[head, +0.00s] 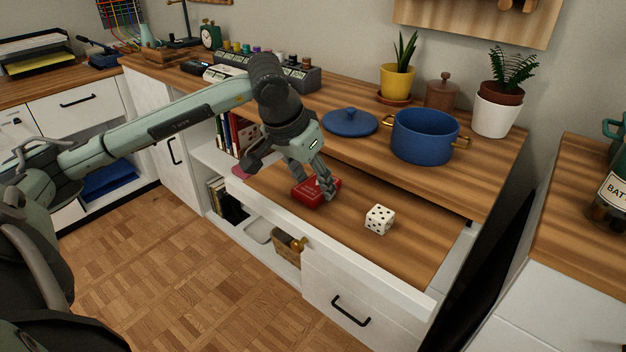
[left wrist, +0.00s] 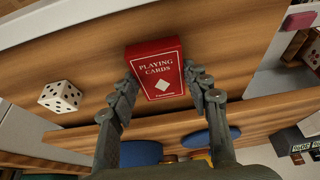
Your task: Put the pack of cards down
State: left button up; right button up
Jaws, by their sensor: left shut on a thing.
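The pack of cards is a red box marked "PLAYING CARDS" (left wrist: 156,68), held between the fingers of my left gripper in the left wrist view. In the head view the red pack (head: 308,192) is at the wooden surface of the pulled-out drawer (head: 355,225), toward its left part. My left gripper (head: 323,184) is shut on the pack from above. I cannot tell whether the pack touches the wood or is slightly above it. My right gripper is not in view.
A white die with black dots (head: 379,219) sits on the drawer surface right of the pack. A blue pot (head: 424,137) and its blue lid (head: 350,122) are on the desktop behind. The drawer surface between pack and die is clear.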

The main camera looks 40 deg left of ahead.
pick_arm(q)
jog(key=o, duration=1.2)
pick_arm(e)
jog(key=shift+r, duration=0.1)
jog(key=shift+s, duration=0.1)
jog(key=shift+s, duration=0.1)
pick_arm(q)
jog(key=shift+r, duration=0.2)
jog(key=shift+s+r, duration=0.15)
jog(key=shift+r, duration=0.25)
jog(key=v, duration=1.1)
jog(key=shift+p, duration=0.3)
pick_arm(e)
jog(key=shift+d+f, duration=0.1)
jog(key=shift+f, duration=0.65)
